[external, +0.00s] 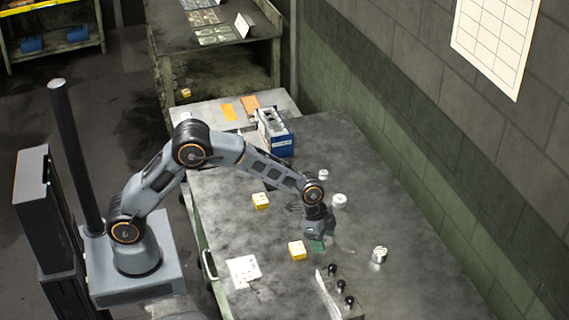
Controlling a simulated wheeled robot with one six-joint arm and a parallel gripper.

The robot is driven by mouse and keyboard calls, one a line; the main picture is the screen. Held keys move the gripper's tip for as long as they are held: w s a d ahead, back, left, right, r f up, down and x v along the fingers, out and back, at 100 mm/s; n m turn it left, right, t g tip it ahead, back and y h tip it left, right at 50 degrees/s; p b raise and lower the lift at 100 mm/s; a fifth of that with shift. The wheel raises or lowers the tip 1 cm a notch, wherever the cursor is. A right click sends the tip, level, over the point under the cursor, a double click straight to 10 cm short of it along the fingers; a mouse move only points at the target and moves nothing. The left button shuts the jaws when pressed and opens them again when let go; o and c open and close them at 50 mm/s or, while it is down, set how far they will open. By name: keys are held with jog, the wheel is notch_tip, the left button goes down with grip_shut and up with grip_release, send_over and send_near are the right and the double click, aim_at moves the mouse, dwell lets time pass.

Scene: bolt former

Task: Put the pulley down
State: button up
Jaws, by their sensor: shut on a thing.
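My gripper (319,243) points down over the middle of the grey table, with dark green at its fingers. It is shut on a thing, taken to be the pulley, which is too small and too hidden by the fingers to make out. I cannot tell whether the held thing touches the table top (400,290).
A silver round part (380,255) is to the right; pale round parts (339,200) (323,174) are behind. A black-knobbed fixture (340,290) is in front, a blue-and-white box (274,133) at the back.

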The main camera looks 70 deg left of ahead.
jog(key=s+r, duration=0.2)
jog(key=s+a+r+b, duration=0.1)
jog(key=s+r, duration=0.1)
jog(key=r, duration=0.1)
jog(key=shift+s+r, duration=0.3)
jog(key=shift+s, duration=0.1)
jog(key=s+a+r+b, duration=0.1)
jog(key=s+a+r, duration=0.2)
jog(key=s, duration=0.5)
jog(key=n+y+p, duration=0.1)
jog(key=n+p, duration=0.4)
send_over(359, 233)
jog(key=s, duration=0.2)
jog(key=shift+t, duration=0.4)
jog(key=f, duration=0.8)
jog(key=shift+w+a+f, duration=0.15)
jog(key=shift+w+a, duration=0.05)
jog(key=shift+w, duration=0.05)
jog(key=shift+w+f, duration=0.25)
jog(key=shift+f, duration=1.6)
jog(key=shift+f, duration=0.1)
